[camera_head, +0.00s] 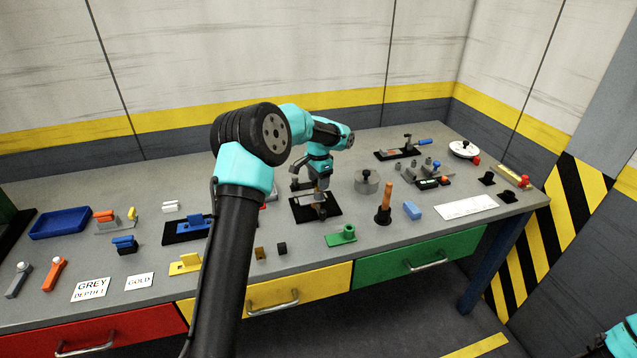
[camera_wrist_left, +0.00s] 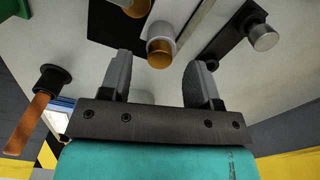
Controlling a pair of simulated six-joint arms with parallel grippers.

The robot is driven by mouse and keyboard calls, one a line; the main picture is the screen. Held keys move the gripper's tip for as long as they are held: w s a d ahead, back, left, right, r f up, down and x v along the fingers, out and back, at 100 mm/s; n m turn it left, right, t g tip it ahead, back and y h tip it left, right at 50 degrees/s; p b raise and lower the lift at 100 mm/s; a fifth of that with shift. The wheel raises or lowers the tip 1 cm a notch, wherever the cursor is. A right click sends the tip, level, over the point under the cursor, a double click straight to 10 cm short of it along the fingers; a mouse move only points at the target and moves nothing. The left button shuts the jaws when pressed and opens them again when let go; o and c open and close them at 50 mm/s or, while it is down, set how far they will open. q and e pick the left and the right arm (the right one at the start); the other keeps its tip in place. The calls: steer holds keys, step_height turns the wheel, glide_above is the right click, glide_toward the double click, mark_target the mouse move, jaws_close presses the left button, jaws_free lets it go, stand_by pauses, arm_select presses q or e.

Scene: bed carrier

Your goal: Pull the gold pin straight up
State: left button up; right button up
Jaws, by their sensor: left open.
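In the left wrist view a gold-coloured pin end (camera_wrist_left: 159,58) shows in a pale grey cylindrical holder. It appears between the two fingers of my left gripper (camera_wrist_left: 157,72), which are apart and not touching it. In the head view my left gripper (camera_head: 310,187) points down above a black base plate (camera_head: 330,211) with a small grey fixture (camera_head: 321,213) on it. The gripper partly hides the fixture and pin there. A second gold-tipped piece (camera_wrist_left: 134,7) is cut off at the top of the wrist view. My right gripper is out of view.
A green bracket (camera_head: 342,236) lies in front. A card reading GOLD (camera_head: 139,281) lies at the front left. My left arm hides part of the table.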

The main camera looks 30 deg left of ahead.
arm_select(q)
steer(key=shift+f, duration=0.55)
jaws_close()
stand_by(0.5)
